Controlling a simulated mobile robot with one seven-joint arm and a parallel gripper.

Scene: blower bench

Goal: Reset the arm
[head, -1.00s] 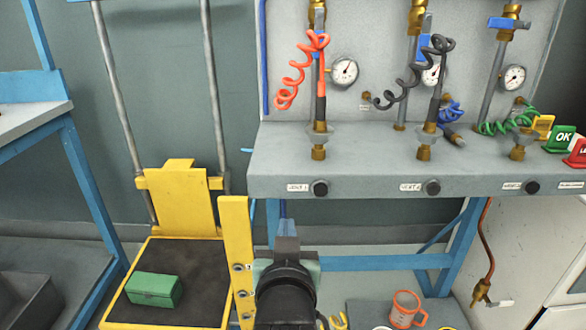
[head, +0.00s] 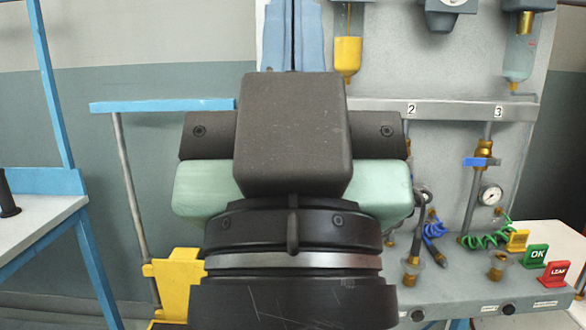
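My gripper (head: 293,36) is raised upright close in front of the head camera, pointing up. Its two light blue fingers stand side by side with only a thin dark line between them, and nothing shows held. The fingers reach the top edge of the picture, so their very ends may be cut off. My dark wrist and pale green gripper body hide the middle of the bench.
The bench (head: 470,290) carries a grey hose fitting, coiled blue and green hoses (head: 487,232), and yellow, green OK (head: 535,256) and red LEAK (head: 554,274) signs. A gauge (head: 491,196) is on the panel. A yellow lift (head: 178,283) and a side table (head: 40,215) are left.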

